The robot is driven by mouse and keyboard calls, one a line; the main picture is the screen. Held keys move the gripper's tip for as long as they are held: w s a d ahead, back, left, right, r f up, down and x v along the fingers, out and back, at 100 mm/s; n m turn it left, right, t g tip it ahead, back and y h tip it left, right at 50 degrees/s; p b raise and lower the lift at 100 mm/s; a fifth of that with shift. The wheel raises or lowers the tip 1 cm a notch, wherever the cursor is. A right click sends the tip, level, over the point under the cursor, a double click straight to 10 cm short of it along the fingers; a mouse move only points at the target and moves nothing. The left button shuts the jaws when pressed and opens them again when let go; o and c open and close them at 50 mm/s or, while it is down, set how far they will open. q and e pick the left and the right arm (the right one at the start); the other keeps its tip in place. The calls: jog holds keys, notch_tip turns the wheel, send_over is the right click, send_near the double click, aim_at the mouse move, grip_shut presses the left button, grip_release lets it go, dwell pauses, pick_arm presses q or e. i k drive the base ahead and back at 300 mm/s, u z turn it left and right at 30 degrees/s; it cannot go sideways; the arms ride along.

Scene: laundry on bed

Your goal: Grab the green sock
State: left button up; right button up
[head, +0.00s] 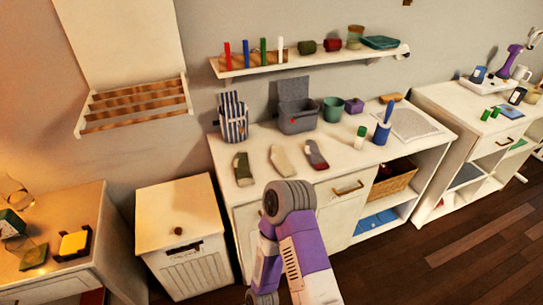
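A dark green sock (243,169) with a brownish lower end lies flat near the front edge of a white counter (349,178), left of two other socks. A beige sock (283,160) lies to its right, and a grey and dark red sock (316,154) lies right of that. The socks lie apart from one another. Part of my purple and grey arm stands in front of the counter, below and right of the green sock. Neither gripper's fingers can be seen. Nothing covers the green sock.
A striped holder (233,118), a grey bin (297,117), a green cup (333,109) and a blue brush (383,127) stand behind or right of the socks. A shelf (310,62) hangs above. A white lidded hamper (182,235) stands lower left.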

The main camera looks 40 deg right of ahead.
aim_at(241, 166)
jog(key=z, duration=2.9)
jog(key=i, duration=1.55)
jog(key=u, duration=2.8)
